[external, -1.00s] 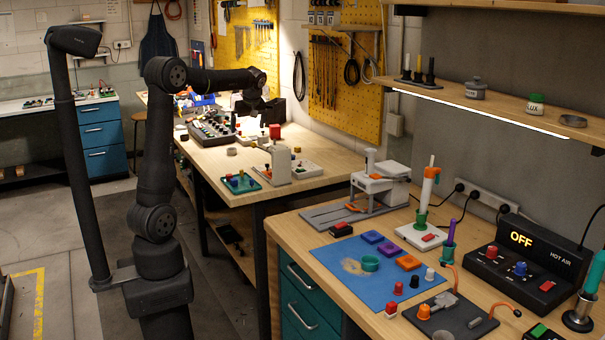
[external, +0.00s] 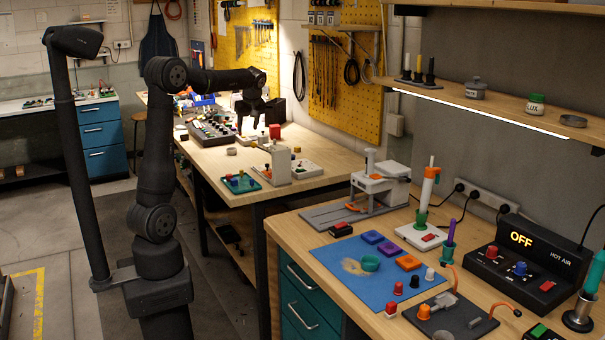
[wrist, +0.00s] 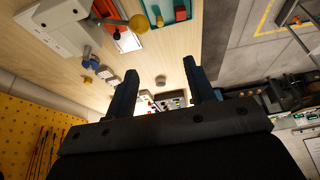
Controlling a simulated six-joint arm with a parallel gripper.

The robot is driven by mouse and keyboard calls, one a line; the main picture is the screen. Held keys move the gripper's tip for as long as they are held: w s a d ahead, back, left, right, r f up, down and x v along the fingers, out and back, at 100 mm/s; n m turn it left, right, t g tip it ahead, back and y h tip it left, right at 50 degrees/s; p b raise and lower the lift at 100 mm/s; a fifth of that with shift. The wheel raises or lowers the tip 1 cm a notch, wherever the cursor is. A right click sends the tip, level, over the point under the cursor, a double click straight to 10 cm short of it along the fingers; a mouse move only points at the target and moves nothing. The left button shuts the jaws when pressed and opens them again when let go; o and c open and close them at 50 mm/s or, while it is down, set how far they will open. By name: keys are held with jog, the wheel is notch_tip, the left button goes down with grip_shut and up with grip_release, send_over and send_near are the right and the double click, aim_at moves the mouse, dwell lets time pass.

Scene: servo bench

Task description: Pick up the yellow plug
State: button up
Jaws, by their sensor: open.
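My gripper (external: 251,126) hangs over the far bench with its fingers pointing down. Its two dark fingers are apart and empty, and they show in the wrist view (wrist: 160,70). I cannot tell which of these is the yellow plug. None touches the fingers.
A red block (external: 275,131) and a button panel (external: 212,134) are on the far bench. A yellow pegboard (external: 345,70) hangs on the wall behind it. The near bench holds a blue mat (external: 345,275) with several small parts. Bare wood lies at the far bench's front.

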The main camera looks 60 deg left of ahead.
jog(key=c, duration=0.4)
jog(key=m+h, duration=0.2)
jog(key=h, duration=0.2)
send_over(242, 174)
notch_tip(242, 174, down, 5)
jog(key=shift+h, duration=0.3)
jog(key=f, duration=1.1)
jog(key=a+f, duration=0.1)
jog(key=f, duration=0.5)
jog(key=shift+w+f, duration=0.1)
jog(key=shift+f, duration=0.25)
